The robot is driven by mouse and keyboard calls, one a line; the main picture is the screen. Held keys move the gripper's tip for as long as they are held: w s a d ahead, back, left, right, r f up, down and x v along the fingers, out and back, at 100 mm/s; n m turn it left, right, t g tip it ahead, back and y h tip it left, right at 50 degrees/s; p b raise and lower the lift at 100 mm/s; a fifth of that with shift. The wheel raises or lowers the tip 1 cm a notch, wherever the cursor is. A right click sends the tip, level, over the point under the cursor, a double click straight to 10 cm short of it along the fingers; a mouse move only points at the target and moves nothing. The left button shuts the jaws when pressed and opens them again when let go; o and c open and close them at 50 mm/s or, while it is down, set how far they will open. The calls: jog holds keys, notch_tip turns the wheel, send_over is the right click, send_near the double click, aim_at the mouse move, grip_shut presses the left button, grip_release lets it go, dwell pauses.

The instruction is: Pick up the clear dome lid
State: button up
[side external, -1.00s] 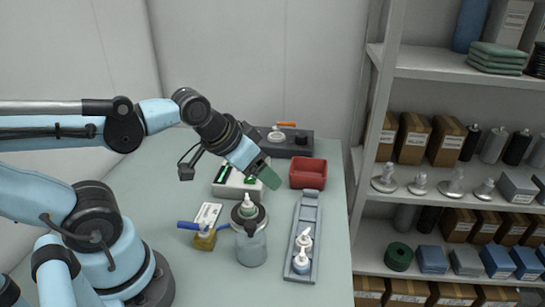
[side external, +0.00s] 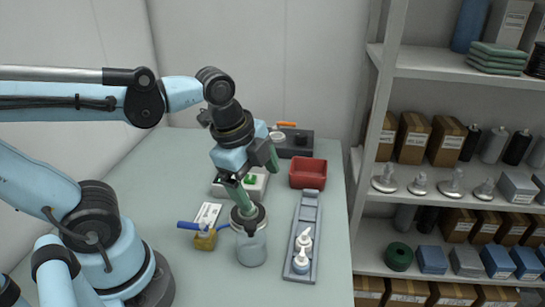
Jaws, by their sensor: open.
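My gripper (side external: 258,188) is open, with two green fingers spread apart. One finger reaches down in front of the top of a jar, and the other is up and to the right. The jar (side external: 251,250) is clear grey-blue with a dark collar and stands upright on the table. The top of the jar is mostly hidden by the finger, and I cannot tell whether they touch. I cannot make out a separate clear dome lid.
A grey rail tray (side external: 309,212) holds white pump tops (side external: 302,257) to the right. A red bin (side external: 308,173) stands behind. A yellow-and-blue tool (side external: 204,238) lies left of the jar. A white box (side external: 257,190) is behind my fingers. Stocked shelves (side external: 450,205) are at right.

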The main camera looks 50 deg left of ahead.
aim_at(250, 224)
jog(key=s+m+g, duration=0.1)
jog(key=m, duration=0.3)
jog(key=d+r+m+g, duration=0.1)
jog(key=m, duration=0.4)
jog(key=s+d+m+g, duration=0.1)
jog(key=m, duration=0.4)
jog(key=shift+s+r+g, duration=0.15)
jog(key=shift+s+g, duration=0.15)
jog(key=shift+s, duration=0.05)
notch_tip(250, 224, down, 6)
jog(key=shift+f, duration=0.1)
jog(key=shift+s+d+f, duration=0.1)
jog(key=shift+f, duration=1.35)
jog(key=shift+s+f, duration=0.1)
jog(key=shift+f, duration=1.3)
jog(key=shift+c, duration=0.2)
jog(key=c, duration=1)
jog(key=shift+r, duration=0.1)
jog(key=shift+c, duration=0.2)
